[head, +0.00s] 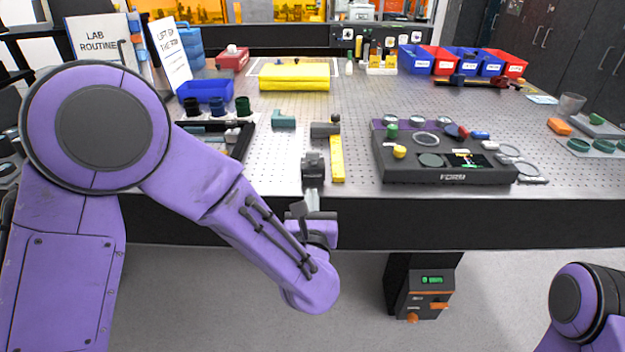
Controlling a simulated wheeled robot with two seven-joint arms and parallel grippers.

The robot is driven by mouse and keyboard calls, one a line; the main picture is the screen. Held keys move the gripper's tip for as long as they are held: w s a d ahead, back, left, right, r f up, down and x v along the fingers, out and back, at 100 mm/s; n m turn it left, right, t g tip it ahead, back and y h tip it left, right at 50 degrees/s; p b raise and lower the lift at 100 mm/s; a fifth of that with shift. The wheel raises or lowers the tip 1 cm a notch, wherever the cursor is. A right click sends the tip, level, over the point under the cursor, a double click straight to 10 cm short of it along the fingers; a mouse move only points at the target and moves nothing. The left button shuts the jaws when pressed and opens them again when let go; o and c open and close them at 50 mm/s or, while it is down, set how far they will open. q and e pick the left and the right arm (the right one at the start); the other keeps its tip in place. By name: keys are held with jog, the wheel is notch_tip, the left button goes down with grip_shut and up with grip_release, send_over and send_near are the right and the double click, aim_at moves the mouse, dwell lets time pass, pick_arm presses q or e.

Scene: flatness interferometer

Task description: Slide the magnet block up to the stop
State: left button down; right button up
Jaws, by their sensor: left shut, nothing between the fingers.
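A dark grey block (313,165), which looks like the magnet block, sits near the front edge of the perforated metal table. A yellow strip (337,160) lies just right of it, running away from me. Beyond the block is a dark grey piece with a round knob (323,129), which may be the stop; a gap of bare table separates the two. My left gripper (311,198) is shut and empty, at the table's front edge just on the near side of the block. Whether its tips touch the block I cannot tell. My right gripper is out of view; only part of that arm shows.
A black instrument box (445,173) stands to the right, and a black tray (241,150) lies to the left, partly behind my arm. A small teal piece (284,119) lies left of the knobbed piece.

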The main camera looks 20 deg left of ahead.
aim_at(313, 175)
pick_arm(q)
jog(key=p+x, duration=0.1)
jog(key=x, duration=0.4)
jog(key=shift+w+a, duration=0.1)
jog(key=shift+w, duration=0.25)
jog(key=shift+w+f, duration=0.1)
jog(key=b+x, duration=0.1)
jog(key=x, duration=0.2)
jog(key=shift+a+b, duration=0.1)
jog(key=shift+b, duration=0.2)
jog(key=shift+w, duration=0.2)
